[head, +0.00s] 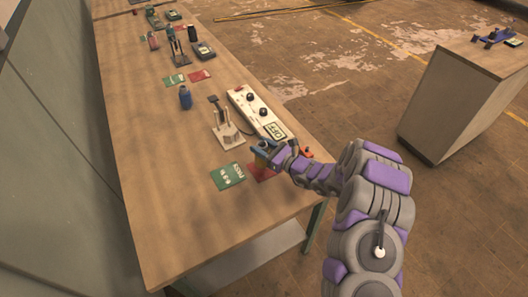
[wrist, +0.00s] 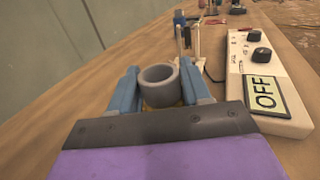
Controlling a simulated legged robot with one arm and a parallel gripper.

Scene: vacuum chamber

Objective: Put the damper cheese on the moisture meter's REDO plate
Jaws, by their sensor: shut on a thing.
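My gripper (wrist: 172,88) is shut on a grey hollow cylinder (wrist: 160,76), which looks like a yarn cheese. Its open top faces up between the blue fingers, with something yellow just below it. In the head view my gripper (head: 265,150) is over or beside a red plate (head: 258,173), partly hidden by my arm; its lettering is not readable. A green plate (head: 228,176) with white lettering lies left of it. The white meter (head: 257,113) reads OFF and also shows at right in the wrist view (wrist: 262,85). I cannot tell the cheese's height.
A pale stand (head: 226,130) is just beyond the plates, with a dark blue bottle (head: 185,97) behind it. An orange-topped object (head: 307,152) is close to my wrist. Another red plate (head: 200,76) and equipment lie farther up the bench. The near bench end is clear.

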